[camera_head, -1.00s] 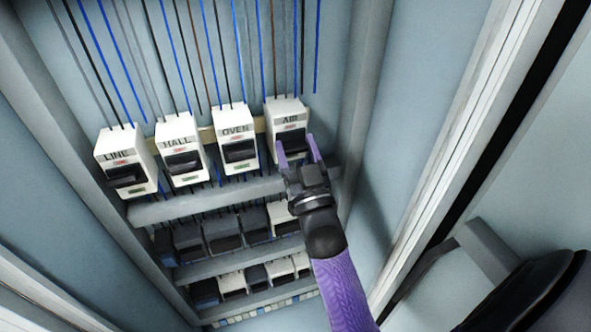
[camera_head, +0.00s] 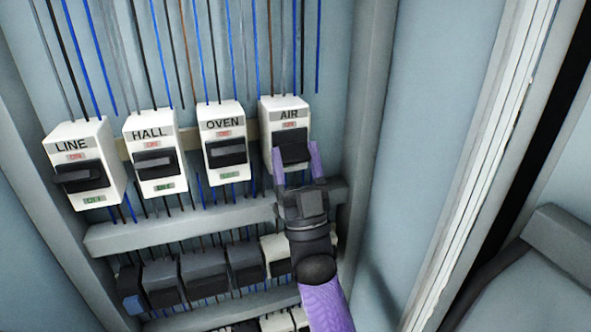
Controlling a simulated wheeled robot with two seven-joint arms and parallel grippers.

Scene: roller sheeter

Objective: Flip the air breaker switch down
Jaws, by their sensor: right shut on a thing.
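The AIR breaker (camera_head: 286,115) is the rightmost white breaker in the top row, in the head view. Its black switch (camera_head: 293,152) shows between the two purple fingertips of my right gripper (camera_head: 296,160). The gripper reaches up from below, and its fingers are shut on the switch, one on each side. The red label above the switch shows. The lower part of the breaker is hidden behind the gripper. My left gripper is not in view.
The OVEN breaker (camera_head: 223,118), HALL breaker (camera_head: 149,135) and LINE breaker (camera_head: 72,146) stand in the same row to the left. A grey rail (camera_head: 180,230) runs below them, with darker breakers under it. The cabinet's right wall (camera_head: 365,130) is close to the right gripper.

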